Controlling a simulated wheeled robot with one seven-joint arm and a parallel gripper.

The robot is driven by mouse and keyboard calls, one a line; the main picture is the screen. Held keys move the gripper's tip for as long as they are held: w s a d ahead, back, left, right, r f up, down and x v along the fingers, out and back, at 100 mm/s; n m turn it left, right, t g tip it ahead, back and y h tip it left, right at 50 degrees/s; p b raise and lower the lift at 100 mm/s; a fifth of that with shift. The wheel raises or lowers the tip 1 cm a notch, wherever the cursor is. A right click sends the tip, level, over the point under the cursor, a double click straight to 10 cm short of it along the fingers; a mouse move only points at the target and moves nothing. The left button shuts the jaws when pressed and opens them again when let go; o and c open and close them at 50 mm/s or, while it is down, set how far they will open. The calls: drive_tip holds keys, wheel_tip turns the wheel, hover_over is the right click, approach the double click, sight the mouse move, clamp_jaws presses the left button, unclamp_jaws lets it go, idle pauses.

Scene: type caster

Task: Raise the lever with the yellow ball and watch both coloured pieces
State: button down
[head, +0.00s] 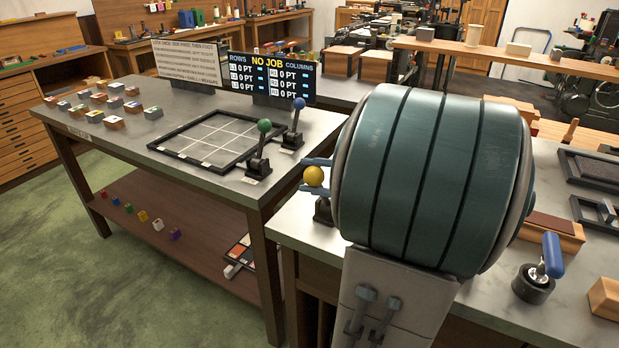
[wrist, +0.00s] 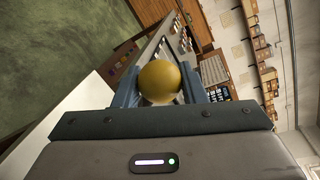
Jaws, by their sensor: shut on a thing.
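The yellow ball (head: 314,176) tops a lever whose dark base (head: 323,210) stands at the left edge of the right-hand bench. My gripper (head: 316,177) is shut on the yellow ball, with one blue finger on each side. In the wrist view the yellow ball (wrist: 159,82) sits between the fingertips of my gripper (wrist: 160,88). The lever's shaft is mostly hidden. Several small coloured pieces (head: 143,216) lie in a row on the lower shelf, and several blocks with coloured tops (head: 110,121) stand on the left table. I cannot tell which two pieces the task means.
A green-ball lever (head: 264,126) and a blue-ball lever (head: 299,104) stand beside a gridded black frame (head: 212,138) on the left table. A board (head: 272,76) behind reads "NO JOB". A blue-handled tool (head: 552,256) and wooden blocks lie right of my arm.

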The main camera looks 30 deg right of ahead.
drive_tip(key=shift+f, duration=0.2)
drive_tip(key=c, duration=0.9)
unclamp_jaws()
drive_tip(key=shift+s, duration=0.1)
drive_tip(key=shift+c, duration=0.2)
drive_tip(key=shift+r, duration=0.1)
drive_tip(key=v, duration=1.3)
drive_tip(key=shift+s+d+b, duration=0.25)
drive_tip(key=shift+d+b, duration=0.05)
drive_tip(key=shift+b, duration=0.1)
